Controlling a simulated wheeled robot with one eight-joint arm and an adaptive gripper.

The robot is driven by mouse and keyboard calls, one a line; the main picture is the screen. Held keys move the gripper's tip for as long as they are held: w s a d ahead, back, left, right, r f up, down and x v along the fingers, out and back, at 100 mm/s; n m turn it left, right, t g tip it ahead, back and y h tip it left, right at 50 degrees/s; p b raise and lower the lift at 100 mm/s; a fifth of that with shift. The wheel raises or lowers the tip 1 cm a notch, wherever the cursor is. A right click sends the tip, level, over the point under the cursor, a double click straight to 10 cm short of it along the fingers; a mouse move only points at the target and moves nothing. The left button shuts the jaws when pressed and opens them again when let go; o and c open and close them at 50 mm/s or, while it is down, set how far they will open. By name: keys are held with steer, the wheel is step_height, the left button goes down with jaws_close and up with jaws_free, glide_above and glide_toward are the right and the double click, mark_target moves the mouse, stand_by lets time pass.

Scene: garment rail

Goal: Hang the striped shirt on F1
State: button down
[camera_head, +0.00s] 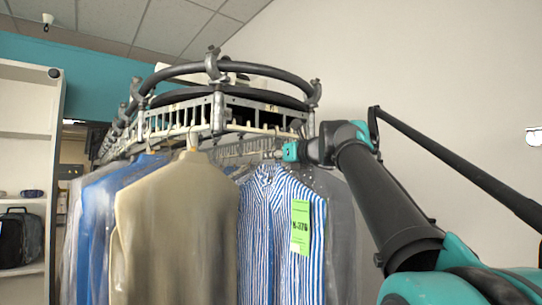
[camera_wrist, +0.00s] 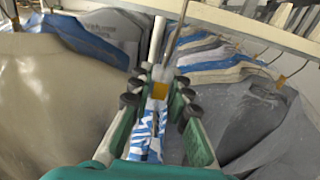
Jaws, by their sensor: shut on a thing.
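The blue-and-white striped shirt (camera_head: 262,235) hangs upright in the head view, with a green tag (camera_head: 300,228) on its front. My gripper (camera_head: 285,152) is just above its collar, at the height of the rail's lower part. In the wrist view my gripper (camera_wrist: 162,88) is shut on the neck of the shirt's hanger, where an orange-and-white piece (camera_wrist: 160,89) shows between the fingers. A thin metal hook (camera_wrist: 179,32) rises above it. A strip of the shirt (camera_wrist: 148,138) shows below the fingers. Whether the hook touches the rail, I cannot tell.
The slotted garment rail (camera_head: 217,112) curves overhead. A beige garment (camera_head: 175,225) hangs close on the left, with blue ones (camera_head: 100,220) beyond it. A grey garment (camera_head: 343,240) hangs close on the right. Shelves (camera_head: 25,150) stand far left. A pale wall fills the right.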

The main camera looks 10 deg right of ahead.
steer(key=shift+f, duration=0.65)
steer(key=c, duration=1.3)
jaws_free()
steer(key=shift+c, duration=0.2)
steer(key=v, duration=1.2)
steer(key=shift+f, duration=0.1)
steer(key=shift+o, duration=1.1)
steer(key=shift+s+d, duration=0.1)
